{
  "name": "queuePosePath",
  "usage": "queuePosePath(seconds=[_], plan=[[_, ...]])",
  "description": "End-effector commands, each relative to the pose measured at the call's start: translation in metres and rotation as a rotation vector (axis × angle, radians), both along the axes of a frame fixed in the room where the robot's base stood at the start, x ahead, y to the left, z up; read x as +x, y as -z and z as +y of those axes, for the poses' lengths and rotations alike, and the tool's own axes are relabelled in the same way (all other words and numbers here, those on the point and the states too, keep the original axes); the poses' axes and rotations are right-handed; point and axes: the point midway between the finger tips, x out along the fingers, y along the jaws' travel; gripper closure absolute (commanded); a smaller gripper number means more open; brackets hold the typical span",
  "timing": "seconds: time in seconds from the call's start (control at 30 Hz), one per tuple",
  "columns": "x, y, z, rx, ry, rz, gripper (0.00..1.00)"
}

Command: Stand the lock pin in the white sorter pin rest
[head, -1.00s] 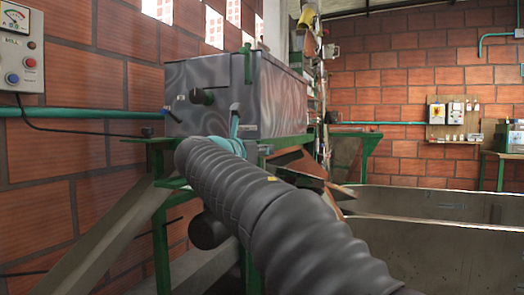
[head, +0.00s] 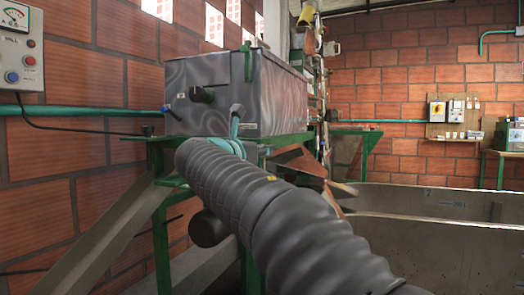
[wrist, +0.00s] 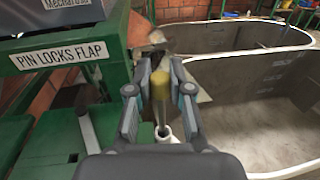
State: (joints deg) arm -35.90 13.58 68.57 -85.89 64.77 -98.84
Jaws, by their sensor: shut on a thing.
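In the wrist view my gripper (wrist: 160,90) is shut on the lock pin (wrist: 160,96), whose yellow top shows between the two fingers. The pin and rest cannot be made out there.
A green frame with a "PIN LOCKS FLAP" label (wrist: 58,56) stands left of the gripper. A grey lever (wrist: 87,128) sits below it. A large concrete tank (wrist: 250,95) lies to the right. A grey metal box (head: 235,95) stands on the green frame behind.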

Motion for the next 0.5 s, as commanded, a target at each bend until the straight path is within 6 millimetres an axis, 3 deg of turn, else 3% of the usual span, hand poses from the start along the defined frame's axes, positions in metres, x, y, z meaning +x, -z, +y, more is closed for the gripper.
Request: queuePosePath(seconds=[0.5], plan=[[0.000, 0.012, 0.000, -0.001, 0.000, 0.000, 1.00]])
